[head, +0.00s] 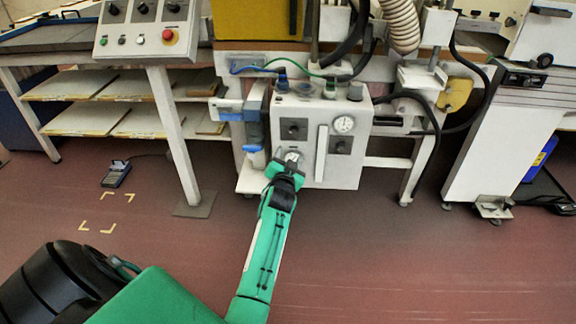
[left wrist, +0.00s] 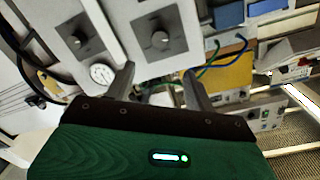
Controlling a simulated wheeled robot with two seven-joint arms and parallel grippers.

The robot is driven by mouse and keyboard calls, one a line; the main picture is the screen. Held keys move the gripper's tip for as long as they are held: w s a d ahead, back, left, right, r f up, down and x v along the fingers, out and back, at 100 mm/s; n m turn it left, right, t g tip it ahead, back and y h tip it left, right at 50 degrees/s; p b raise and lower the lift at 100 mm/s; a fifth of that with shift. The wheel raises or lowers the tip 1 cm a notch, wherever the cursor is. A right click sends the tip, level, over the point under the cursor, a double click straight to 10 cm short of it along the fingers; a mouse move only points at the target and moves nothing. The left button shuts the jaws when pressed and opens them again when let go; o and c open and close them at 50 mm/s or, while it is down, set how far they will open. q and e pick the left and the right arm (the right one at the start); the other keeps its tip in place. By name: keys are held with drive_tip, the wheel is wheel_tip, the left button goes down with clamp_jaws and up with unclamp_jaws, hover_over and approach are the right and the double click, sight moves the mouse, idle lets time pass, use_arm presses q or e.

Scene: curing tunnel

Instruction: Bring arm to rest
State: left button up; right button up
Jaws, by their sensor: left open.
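My left arm reaches forward from the lower left in the head view. Its gripper (head: 289,166) is in front of the lower left part of a white control box (head: 318,112) with knobs and gauges. In the left wrist view the two fingers of my left gripper (left wrist: 158,84) are apart, with nothing between them. Beyond the fingers are the box's face, a dark knob (left wrist: 160,38) and a round gauge (left wrist: 102,74). From these views I cannot tell whether the fingers touch the box. My right gripper is in neither view.
A slanted panel with a red button (head: 168,35) stands at the upper left above shelves (head: 100,120). A table leg (head: 172,135) stands left of my left gripper. A white cabinet (head: 505,140) is at the right. The red floor (head: 400,260) is clear in front.

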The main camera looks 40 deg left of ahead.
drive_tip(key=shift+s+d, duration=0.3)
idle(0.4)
